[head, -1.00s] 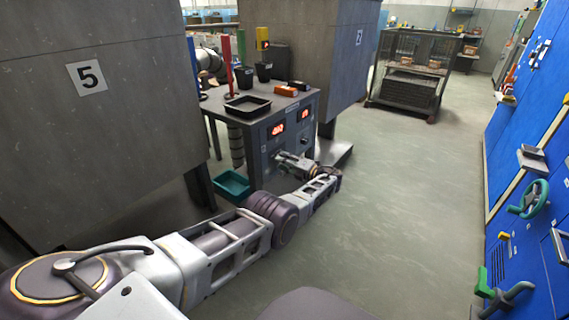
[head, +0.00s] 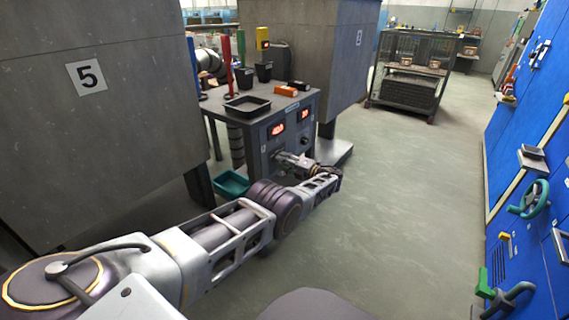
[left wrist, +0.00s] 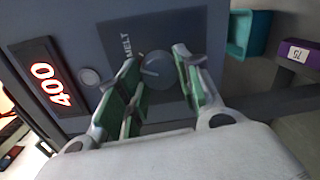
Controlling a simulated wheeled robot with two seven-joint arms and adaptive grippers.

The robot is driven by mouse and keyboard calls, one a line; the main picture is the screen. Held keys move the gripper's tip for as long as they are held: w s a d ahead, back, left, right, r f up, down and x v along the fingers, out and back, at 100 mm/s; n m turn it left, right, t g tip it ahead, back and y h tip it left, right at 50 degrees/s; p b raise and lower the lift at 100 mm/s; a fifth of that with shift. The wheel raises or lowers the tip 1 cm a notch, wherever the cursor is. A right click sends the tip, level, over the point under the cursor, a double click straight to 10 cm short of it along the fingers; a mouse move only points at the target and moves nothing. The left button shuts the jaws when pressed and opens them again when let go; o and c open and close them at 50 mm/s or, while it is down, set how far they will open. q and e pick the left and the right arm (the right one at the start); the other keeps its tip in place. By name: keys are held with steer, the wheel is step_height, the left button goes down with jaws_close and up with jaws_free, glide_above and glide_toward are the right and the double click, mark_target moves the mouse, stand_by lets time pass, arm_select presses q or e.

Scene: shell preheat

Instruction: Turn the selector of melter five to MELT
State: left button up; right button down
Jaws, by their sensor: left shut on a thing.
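The selector (left wrist: 156,70) is a round dark knob with a pale line, on the grey front panel in the left wrist view. The word MELT (left wrist: 126,46) is printed to its upper left. I cannot tell for sure which mark the line points to. My left gripper (left wrist: 157,58) has its green-padded fingers on either side of the knob, shut on it. In the head view my left gripper (head: 279,158) reaches the front of the grey control bench (head: 262,155), and the knob is hidden there. The large housing (head: 130,120) marked 5 stands at left. My right gripper is not in view.
A lit display (left wrist: 48,80) reading 400 and a round button (left wrist: 89,77) sit beside the selector. A teal bin (head: 231,184) is on the floor by the bench. A black tray (head: 247,106) lies on top. The floor to the right is clear; blue cabinets line the right edge.

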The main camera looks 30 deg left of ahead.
arm_select(q)
steer(key=shift+d+m+b, duration=0.1)
steer(key=shift+m+b, duration=0.4)
steer(key=shift+m, duration=0.8)
steer(key=shift+w+m, duration=0.1)
steer(key=shift+m, duration=0.4)
steer(key=o, duration=1)
steer(key=shift+o, duration=0.2)
steer(key=shift+g, duration=0.3)
steer(key=shift+d, duration=0.1)
steer(key=d, duration=0.9)
steer(key=shift+s+d+r, duration=0.35)
steer(key=shift+s+r, duration=0.05)
steer(key=shift+r, duration=0.05)
steer(key=shift+d, duration=0.45)
